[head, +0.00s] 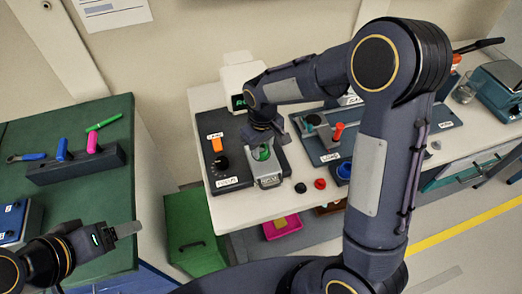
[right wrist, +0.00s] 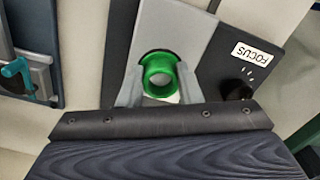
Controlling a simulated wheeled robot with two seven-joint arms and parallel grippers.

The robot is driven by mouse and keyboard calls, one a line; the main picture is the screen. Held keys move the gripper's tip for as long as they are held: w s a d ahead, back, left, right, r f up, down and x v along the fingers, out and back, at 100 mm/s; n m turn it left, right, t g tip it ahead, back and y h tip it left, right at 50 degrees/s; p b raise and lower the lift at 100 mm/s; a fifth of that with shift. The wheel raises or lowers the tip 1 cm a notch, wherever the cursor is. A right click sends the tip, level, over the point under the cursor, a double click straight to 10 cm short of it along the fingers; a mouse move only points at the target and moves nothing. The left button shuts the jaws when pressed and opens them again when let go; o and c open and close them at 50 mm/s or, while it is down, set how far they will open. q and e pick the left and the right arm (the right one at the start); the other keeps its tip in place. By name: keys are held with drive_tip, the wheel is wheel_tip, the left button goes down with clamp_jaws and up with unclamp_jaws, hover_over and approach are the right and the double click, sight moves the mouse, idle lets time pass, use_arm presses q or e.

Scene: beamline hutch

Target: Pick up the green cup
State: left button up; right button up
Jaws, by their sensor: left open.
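The green cup (right wrist: 160,74) is seen from above in the right wrist view, with its round rim and hollow inside showing. In the head view the cup (head: 262,153) is partly hidden under my right gripper (head: 266,134), over the grey part of the FOCUS device. In the right wrist view the two pale fingers of my right gripper (right wrist: 160,88) lie against opposite sides of the cup, with no clear gap. Whether the cup is clear of the surface beneath cannot be told. My left gripper (head: 118,233) is open and empty at the lower left.
The dark FOCUS board (head: 232,172) carries an orange block (head: 217,145) and a black knob (right wrist: 236,90). A black cap (head: 300,188) and a red cap (head: 320,184) lie near the white table's front edge. A second device board (head: 318,150) stands to the right.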

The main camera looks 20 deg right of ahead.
drive_tip(key=c, duration=0.4)
drive_tip(key=shift+r, duration=0.1)
drive_tip(key=shift+r, duration=0.65)
drive_tip(key=s+a+r+b, duration=0.1)
drive_tip(key=s+a+r, duration=0.1)
drive_tip(key=s+r, duration=0.1)
drive_tip(key=s+a+r+b, duration=0.1)
drive_tip(key=s+a+r, duration=0.1)
drive_tip(key=s+r, duration=0.2)
drive_tip(key=s+a+r+b, duration=0.1)
drive_tip(key=s+a+r, duration=0.2)
drive_tip(key=s+r, duration=0.1)
drive_tip(key=shift+s+a+r, duration=0.1)
drive_tip(key=shift+s+r, duration=0.15)
drive_tip(key=shift+s, duration=0.3)
